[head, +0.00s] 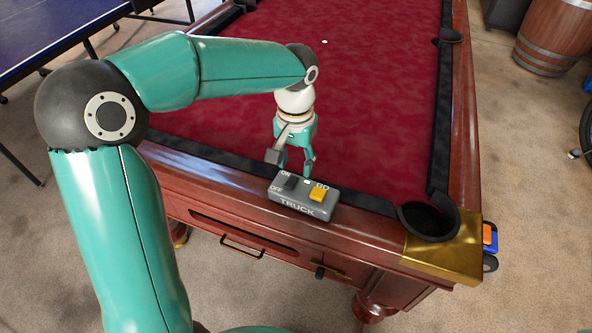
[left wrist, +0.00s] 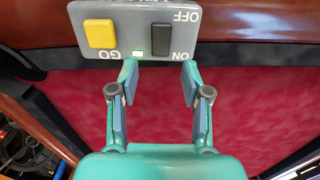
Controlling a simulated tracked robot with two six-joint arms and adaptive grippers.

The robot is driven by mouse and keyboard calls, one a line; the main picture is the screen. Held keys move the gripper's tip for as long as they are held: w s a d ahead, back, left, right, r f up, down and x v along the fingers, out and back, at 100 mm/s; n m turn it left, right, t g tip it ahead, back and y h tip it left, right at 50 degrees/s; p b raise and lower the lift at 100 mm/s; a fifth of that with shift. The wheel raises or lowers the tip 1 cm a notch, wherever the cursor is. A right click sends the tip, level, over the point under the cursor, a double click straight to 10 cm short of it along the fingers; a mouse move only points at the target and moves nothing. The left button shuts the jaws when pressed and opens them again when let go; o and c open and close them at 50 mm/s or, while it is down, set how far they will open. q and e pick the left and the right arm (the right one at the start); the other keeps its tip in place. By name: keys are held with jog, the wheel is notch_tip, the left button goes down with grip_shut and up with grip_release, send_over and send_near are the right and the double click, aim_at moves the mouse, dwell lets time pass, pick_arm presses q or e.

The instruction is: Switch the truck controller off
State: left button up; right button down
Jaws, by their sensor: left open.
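The truck controller (head: 303,196) is a grey box marked TRUCK, lying on the near rail of the pool table. It has a black switch (head: 291,183) between the words ON and OFF, and a yellow GO button (head: 318,193). In the left wrist view, the controller (left wrist: 181,15) is at the top, with the switch (left wrist: 161,39) and a small green light (left wrist: 138,52). I cannot tell which way the switch is set. My left gripper (head: 292,164) is open and empty, pointing down just behind the controller, beside its ON edge. My right gripper is not in view.
The pool table (head: 340,90) has bare red cloth behind the controller and a corner pocket (head: 428,219) to its right. A small orange and blue wheeled thing (head: 490,238) shows past the table's corner. A barrel (head: 553,38) and a blue table (head: 45,30) stand farther off.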

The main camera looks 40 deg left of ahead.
aim_at(292, 182)
pick_arm(q)
jog(key=shift+f, duration=1.45)
